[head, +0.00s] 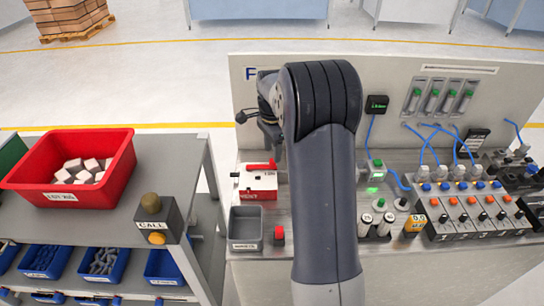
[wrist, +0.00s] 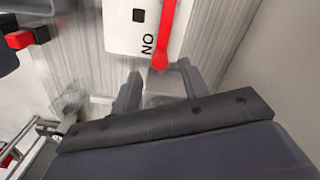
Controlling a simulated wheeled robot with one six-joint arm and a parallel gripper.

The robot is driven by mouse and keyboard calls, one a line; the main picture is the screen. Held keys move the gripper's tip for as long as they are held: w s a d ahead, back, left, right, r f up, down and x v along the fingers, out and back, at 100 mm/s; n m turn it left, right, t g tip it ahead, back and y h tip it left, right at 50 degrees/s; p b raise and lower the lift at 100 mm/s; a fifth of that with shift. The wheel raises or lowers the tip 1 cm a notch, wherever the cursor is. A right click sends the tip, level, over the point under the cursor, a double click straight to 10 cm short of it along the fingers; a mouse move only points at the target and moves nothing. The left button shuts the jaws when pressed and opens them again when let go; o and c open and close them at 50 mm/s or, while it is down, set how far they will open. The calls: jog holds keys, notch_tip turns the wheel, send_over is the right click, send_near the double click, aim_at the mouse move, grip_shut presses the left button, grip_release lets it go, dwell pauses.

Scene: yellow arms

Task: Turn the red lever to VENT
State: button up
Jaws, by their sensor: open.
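The red lever (head: 261,165) lies roughly crosswise on top of a white box (head: 258,181) with a red front marked VENT. In the wrist view the lever (wrist: 166,35) runs down the picture over the white face (wrist: 120,28), beside the letters "NO". Its rounded end is just beyond my gripper (wrist: 161,82), nearer the right finger. The fingers are apart with no lever clearly between them. I cannot tell whether the right finger touches the lever's end. In the head view my arm hides most of my gripper.
A grey tray (head: 246,224) and a red button (head: 279,234) sit in front of the box. My arm crosses the bench. Green-lit devices (head: 376,172) and valves with blue hoses stand right. A red bin (head: 113,173) of white blocks and a CALL box (head: 155,218) stand left.

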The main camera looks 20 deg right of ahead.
aim_at(261, 164)
jog(key=shift+f, duration=1.8)
jog(key=shift+c, duration=0.5)
grip_shut()
